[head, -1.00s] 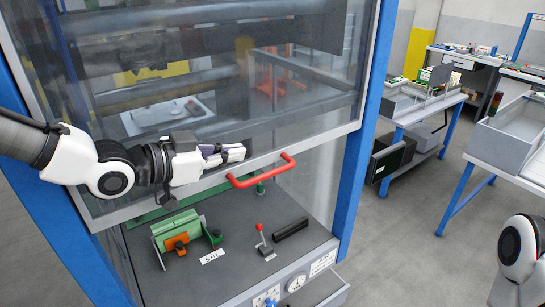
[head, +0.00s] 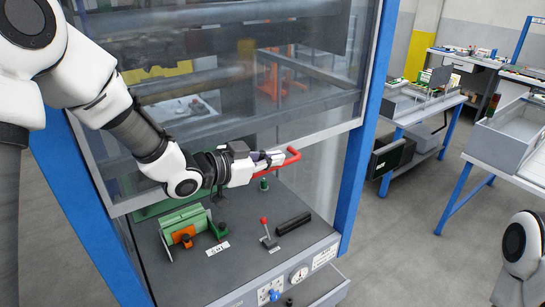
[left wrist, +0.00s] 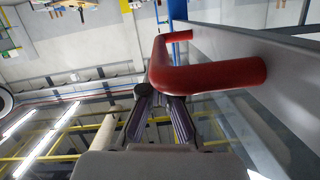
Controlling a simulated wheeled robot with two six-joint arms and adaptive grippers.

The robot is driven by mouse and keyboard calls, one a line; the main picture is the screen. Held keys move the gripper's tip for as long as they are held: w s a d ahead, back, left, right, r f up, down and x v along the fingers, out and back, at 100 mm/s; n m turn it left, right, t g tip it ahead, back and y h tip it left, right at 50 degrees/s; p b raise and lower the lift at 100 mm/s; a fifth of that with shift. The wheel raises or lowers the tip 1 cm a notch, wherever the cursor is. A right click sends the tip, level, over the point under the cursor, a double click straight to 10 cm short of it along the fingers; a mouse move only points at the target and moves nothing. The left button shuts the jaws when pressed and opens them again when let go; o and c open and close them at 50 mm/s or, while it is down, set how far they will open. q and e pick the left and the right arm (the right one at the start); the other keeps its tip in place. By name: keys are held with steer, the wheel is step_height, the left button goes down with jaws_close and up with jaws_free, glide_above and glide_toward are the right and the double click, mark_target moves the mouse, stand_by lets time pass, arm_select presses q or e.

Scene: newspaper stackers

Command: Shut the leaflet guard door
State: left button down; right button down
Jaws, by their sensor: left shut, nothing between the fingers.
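The guard door (head: 215,150) is a clear panel with a grey frame between blue posts. Its lower edge stands above the machine deck, leaving an open gap. A red bar handle (head: 293,157) sticks out from that lower edge; in the left wrist view the handle (left wrist: 210,75) looms large beside the fingers. My left gripper (head: 277,158) is shut and empty, right at the handle, partly covering it. In the left wrist view its fingertips (left wrist: 160,100) lie beside the bar, not around it. I cannot tell whether they touch. My right gripper is out of view.
Under the door, the dark deck (head: 220,275) carries a green and orange fixture (head: 185,230), a red-knobbed lever (head: 266,236) and a black bar (head: 293,224). Blue-legged benches with grey trays (head: 515,140) stand at the right. Grey floor between is clear.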

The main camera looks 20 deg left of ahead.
arm_select(q)
steer(key=shift+w+f, duration=0.15)
steer(key=shift+w, duration=0.15)
steer(key=shift+d+f, duration=0.1)
steer(key=shift+f, duration=0.05)
steer(key=shift+s+f+b, duration=0.1)
steer(key=shift+f+b, duration=0.25)
steer(key=shift+b, duration=0.15)
step_height(320, 180, down, 48)
steer(key=b, duration=3.5)
steer(key=shift+s+r, duration=0.2)
steer(key=shift+s, duration=0.05)
